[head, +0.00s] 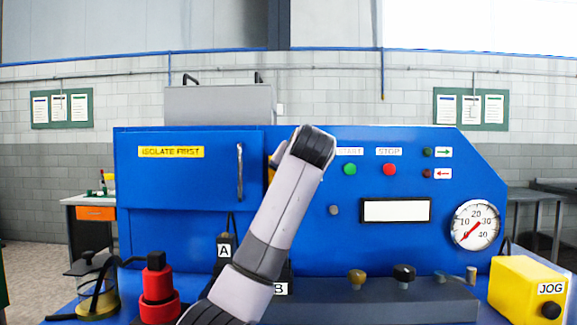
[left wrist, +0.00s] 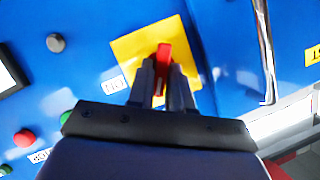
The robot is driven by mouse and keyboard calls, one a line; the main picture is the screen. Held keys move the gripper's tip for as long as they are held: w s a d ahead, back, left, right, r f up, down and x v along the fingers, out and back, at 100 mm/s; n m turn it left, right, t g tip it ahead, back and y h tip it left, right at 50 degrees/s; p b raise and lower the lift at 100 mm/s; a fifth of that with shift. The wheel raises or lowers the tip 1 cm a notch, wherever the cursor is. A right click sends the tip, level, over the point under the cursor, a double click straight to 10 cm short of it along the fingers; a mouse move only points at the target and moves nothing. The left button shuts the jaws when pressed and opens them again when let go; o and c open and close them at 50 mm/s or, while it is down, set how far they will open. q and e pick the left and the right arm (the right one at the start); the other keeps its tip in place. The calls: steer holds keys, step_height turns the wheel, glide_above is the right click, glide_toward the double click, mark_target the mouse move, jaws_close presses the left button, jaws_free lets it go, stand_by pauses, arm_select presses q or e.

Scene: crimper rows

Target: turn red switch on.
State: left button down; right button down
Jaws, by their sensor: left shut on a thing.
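The red switch (left wrist: 164,52) is a narrow red handle on a yellow plate (left wrist: 128,48), fixed to the blue panel. My left gripper (left wrist: 163,72) is shut on the handle, with one dark finger on each side of it. Some red shows between the fingers and beyond their tips. In the head view my left arm covers the switch and the gripper; only a sliver of the yellow plate (head: 271,175) shows beside the arm. My right gripper is in neither view.
Left of the switch is a blue door with a metal handle (head: 240,172). To its right are a green button (head: 350,169), a red button (head: 389,169) and a gauge (head: 475,225). A red plug-like part (head: 157,285) and a yellow JOG box (head: 528,288) stand in front.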

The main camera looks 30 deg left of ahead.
arm_select(q)
steer(key=shift+w+d+f+m+y+p, duration=0.15)
steer(key=shift+m+y+p, duration=0.75)
steer(key=shift+m, duration=0.6)
steer(key=shift+f+m+y+p, duration=0.15)
steer(key=shift+m+y+p, duration=0.55)
steer(key=shift+m+p, duration=0.6)
steer(key=shift+w+d+f+m+y+p, duration=0.15)
steer(key=shift+m+y+p, duration=0.6)
steer(key=shift+m, duration=0.95)
steer(key=shift+s+f, duration=0.1)
steer(key=c, duration=1.1)
jaws_free()
steer(key=b+v, duration=0.2)
steer(key=v, duration=0.5)
steer(key=shift+s+f, duration=0.1)
steer(key=shift+s, duration=0.05)
